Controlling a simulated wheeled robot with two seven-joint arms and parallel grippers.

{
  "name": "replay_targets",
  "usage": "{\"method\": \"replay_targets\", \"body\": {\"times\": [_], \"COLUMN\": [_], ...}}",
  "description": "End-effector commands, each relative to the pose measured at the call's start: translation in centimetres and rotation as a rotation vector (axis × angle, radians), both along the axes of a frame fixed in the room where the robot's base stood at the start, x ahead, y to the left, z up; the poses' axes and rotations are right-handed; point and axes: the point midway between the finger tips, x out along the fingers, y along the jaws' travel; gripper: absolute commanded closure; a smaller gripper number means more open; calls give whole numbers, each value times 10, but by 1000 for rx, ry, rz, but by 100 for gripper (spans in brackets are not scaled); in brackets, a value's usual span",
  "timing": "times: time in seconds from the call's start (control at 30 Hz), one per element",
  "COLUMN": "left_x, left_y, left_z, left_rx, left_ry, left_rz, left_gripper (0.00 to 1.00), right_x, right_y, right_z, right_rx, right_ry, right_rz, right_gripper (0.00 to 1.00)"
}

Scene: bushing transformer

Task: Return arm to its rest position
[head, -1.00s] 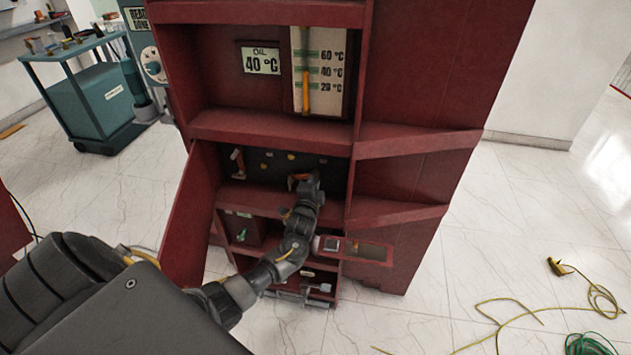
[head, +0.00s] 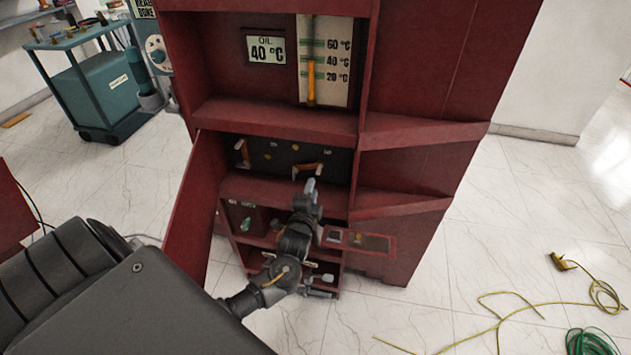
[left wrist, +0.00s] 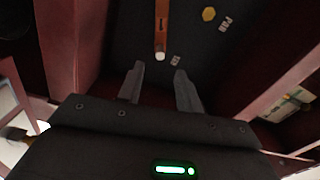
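My left arm reaches in from the left of the head view to the red cabinet (head: 412,150). My left gripper (head: 310,187) is just below and in front of an orange-brown handle (head: 308,167) in the dark middle compartment. In the left wrist view the two fingers (left wrist: 158,80) stand apart with nothing between them. An orange-brown handle with a pale tip (left wrist: 161,30) shows beyond the fingertips, clear of them. A second orange-brown handle (head: 241,152) is at the left of the compartment. My right gripper is not in view.
An open red door (head: 193,205) hangs left of my forearm. A red panel (head: 385,244) juts out right of my wrist. A teal cart (head: 90,90) stands at the back left. A yellow cable (head: 500,300) and green cable (head: 590,342) lie on the floor at right.

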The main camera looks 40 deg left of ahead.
Motion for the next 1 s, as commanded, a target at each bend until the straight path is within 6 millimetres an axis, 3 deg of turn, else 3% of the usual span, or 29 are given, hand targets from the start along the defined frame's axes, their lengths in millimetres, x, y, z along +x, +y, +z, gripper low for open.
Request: {"method": "replay_targets", "body": {"times": [0.2,0.77,0.87,0.97,1.0], "left_x": [-15,-16,-18,-27,-34], "left_y": [-6,-7,-8,-13,-16], "left_z": [0,-2,-20,-66,-91], "left_rx": [-1,-2,-27,-96,-136], "left_ry": [0,2,32,104,146], "left_rz": [0,-1,-9,-24,-32], "left_gripper": [65,65,65,65,65], "right_x": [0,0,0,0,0], "right_y": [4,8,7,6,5], "right_z": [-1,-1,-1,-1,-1], "right_rx": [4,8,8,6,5], "right_ry": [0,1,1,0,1], "right_rz": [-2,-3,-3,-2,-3], "right_gripper": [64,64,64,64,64]}}
